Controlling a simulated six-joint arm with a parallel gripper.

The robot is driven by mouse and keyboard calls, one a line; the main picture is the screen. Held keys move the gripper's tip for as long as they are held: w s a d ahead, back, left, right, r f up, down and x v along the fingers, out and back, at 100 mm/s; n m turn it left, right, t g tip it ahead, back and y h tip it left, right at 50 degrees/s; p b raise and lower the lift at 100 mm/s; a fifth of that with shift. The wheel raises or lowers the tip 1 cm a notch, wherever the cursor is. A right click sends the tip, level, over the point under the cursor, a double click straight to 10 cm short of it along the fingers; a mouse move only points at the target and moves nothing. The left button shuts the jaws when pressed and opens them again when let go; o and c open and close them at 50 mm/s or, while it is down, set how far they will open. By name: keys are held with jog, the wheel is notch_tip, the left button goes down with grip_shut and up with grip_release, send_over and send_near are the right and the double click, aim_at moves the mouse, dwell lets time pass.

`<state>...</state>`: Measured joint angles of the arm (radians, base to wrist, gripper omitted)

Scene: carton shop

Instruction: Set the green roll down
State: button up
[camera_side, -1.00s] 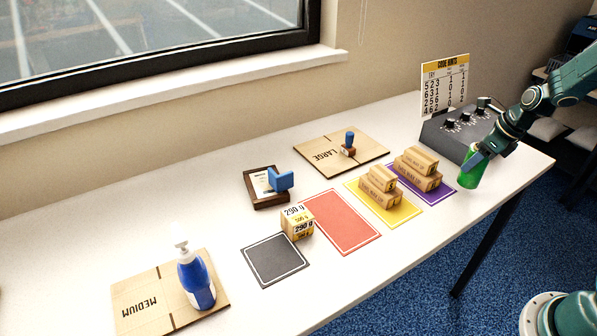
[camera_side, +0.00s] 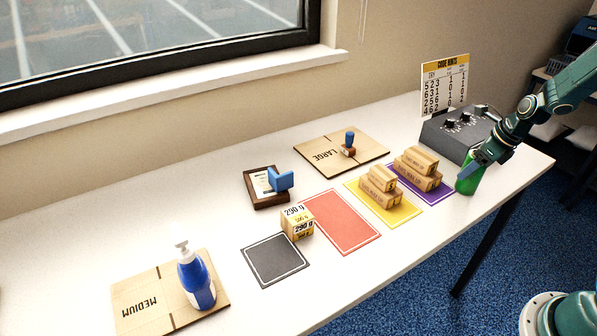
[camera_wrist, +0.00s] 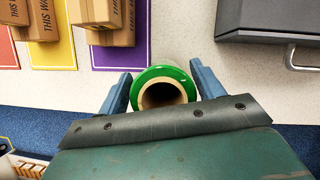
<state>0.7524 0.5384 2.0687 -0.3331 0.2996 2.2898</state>
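The green roll (camera_side: 468,181) is upright at the right end of the white table, in front of the grey control box. In the wrist view I look down its open core, with its green rim (camera_wrist: 164,73) between my two blue fingers. My gripper (camera_side: 480,163) is shut on the roll, one finger on each side. The roll's bottom is at or very close to the table top; I cannot tell whether it touches.
The purple mat (camera_side: 437,196) with cartons lies just left of the roll, then the yellow mat (camera_side: 405,212) with cartons and a bare red mat (camera_side: 340,221). The control box (camera_side: 450,139) stands behind. The table's front edge is close to the roll.

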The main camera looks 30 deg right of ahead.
jog(key=shift+o, duration=0.2)
jog(key=shift+r, duration=0.15)
jog(key=shift+r, duration=0.45)
jog(key=v, duration=1.2)
jog(key=s+a+r+n+h, duration=0.15)
jog(key=a+r+n, duration=0.25)
jog(key=a+n, duration=0.4)
jog(key=s+a+r+n+y, duration=0.1)
jog(key=s+a+r+n, duration=0.25)
jog(key=a+n, duration=0.45)
jog(key=s+a+r+n, duration=0.1)
jog(key=s+a+n, duration=0.3)
jog(key=n, duration=0.4)
jog(key=s+a+r+n+t, duration=0.1)
jog(key=s+a+n, duration=0.4)
jog(key=n, duration=0.4)
jog(key=shift+s+r, duration=0.15)
jog(key=shift+s, duration=0.6)
